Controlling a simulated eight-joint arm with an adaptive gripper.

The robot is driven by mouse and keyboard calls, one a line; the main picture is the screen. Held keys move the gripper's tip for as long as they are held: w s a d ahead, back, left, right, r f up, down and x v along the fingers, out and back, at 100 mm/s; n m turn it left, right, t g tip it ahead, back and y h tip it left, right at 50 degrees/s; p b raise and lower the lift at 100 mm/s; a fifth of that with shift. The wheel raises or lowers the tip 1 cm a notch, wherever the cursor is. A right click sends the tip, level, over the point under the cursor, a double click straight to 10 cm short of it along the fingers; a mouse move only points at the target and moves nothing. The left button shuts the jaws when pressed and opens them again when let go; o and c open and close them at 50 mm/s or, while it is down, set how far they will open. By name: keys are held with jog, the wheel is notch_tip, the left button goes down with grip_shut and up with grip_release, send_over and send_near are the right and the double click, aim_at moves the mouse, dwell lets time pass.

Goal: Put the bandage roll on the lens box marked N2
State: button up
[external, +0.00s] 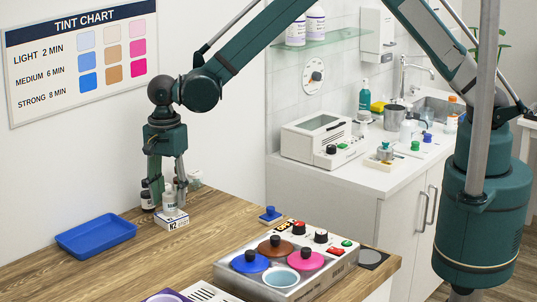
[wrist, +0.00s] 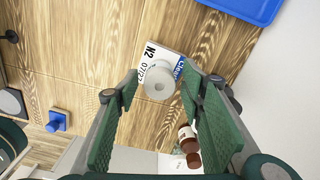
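The lens box marked N2 (external: 173,222) lies on the wooden table below my gripper. It also shows in the wrist view (wrist: 149,51), where its N2 label is readable. The white bandage roll (external: 169,203) stands upright on top of the box. In the wrist view the roll (wrist: 158,84) shows its round end and central hole, and it covers part of the label. My gripper (external: 169,197) points down with its fingers on either side of the roll. In the wrist view the fingertips (wrist: 159,80) are apart, with narrow gaps beside the roll. The roll's underside is hidden.
A blue tray (external: 95,235) lies left of the box. Brown bottles (wrist: 187,137) stand close behind the gripper, near the wall. A blue-knobbed piece (external: 270,215) and a metal warmer with coloured lids (external: 235,283) are to the right. The table between is clear.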

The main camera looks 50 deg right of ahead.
aim_at(170, 193)
notch_tip(170, 193, up, 11)
jog(key=shift+f, duration=0.15)
dwell(0.4)
dwell(0.5)
jog(key=s+d+r+n+t, duration=0.1)
jog(key=d+r+n, duration=0.1)
jog(key=d+r, duration=0.75)
jog(key=s+d+r+n+t+y, duration=0.1)
jog(key=d+r+n, duration=0.25)
jog(key=d, duration=1.05)
jog(key=s+d+r+n+t, duration=0.1)
jog(key=d+r, duration=0.6)
jog(key=d, duration=0.4)
jog(key=s+d+f+n+t, duration=0.1)
jog(key=s+d+n, duration=0.3)
jog(key=s+d, duration=0.7)
jog(key=s+d+n+t+h, duration=0.1)
jog(key=s+d+n+t, duration=0.2)
jog(key=s+d, duration=0.8)
jog(key=d+n, duration=0.1)
jog(key=d, duration=0.4)
jog(key=shift+d+f, duration=0.2)
jog(key=shift+f, duration=0.2)
